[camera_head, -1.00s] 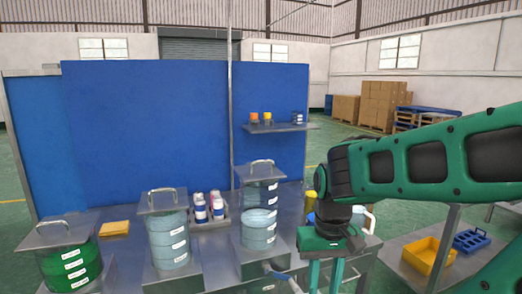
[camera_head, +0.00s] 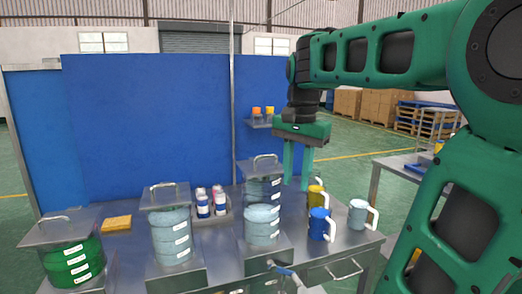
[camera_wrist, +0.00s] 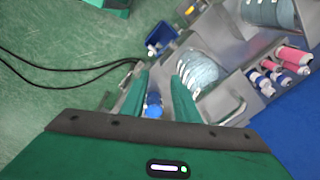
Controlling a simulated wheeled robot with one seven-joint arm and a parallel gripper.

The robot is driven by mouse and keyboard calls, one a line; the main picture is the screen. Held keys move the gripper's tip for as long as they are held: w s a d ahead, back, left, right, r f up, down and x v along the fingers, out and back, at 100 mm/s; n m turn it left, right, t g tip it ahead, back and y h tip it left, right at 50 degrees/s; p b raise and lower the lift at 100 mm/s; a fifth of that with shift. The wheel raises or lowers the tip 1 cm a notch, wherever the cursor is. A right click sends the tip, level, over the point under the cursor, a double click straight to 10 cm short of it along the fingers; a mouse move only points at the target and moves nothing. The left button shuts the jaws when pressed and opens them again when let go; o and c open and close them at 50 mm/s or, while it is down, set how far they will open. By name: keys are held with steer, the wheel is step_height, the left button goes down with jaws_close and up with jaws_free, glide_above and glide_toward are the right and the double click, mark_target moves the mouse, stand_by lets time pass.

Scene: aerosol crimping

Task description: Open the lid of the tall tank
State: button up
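The tall tank (camera_head: 262,215) is the tallest and rightmost of the tanks on the metal bench, a clear cylinder partly filled with pale blue liquid. Its flat lid (camera_head: 258,178) lies on top, with an arched metal handle (camera_head: 266,158). My gripper (camera_head: 297,183) is open and empty, pointing down just right of the lid and apart from it. In the wrist view, the two green fingers (camera_wrist: 162,76) are spread. The lid handle (camera_wrist: 236,110) shows to the right of them there.
A middle tank (camera_head: 170,235) and a green-liquid tank (camera_head: 70,262) stand left. Blue (camera_head: 320,224), yellow (camera_head: 316,196) and white (camera_head: 358,214) mugs stand right of the tall tank. Bottles (camera_head: 203,205) stand in a tray behind. A wall shelf (camera_head: 258,125) holds small items.

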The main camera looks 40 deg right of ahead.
steer(key=w+a+r+m+t, duration=0.1)
steer(key=w+r+m, duration=0.75)
steer(key=r, duration=0.65)
steer(key=shift+n, duration=0.85)
steer(key=shift+w+d+f, duration=0.1)
steer(key=shift+w+f, duration=0.5)
steer(key=shift+f, duration=1.2)
steer(key=shift+w+d+f, duration=0.1)
steer(key=shift+w+f, duration=0.55)
steer(key=shift+f, duration=1.1)
steer(key=shift+w+d+f, duration=0.1)
steer(key=shift+w+f, duration=0.5)
steer(key=shift+f, duration=1.2)
steer(key=shift+c, duration=0.7)
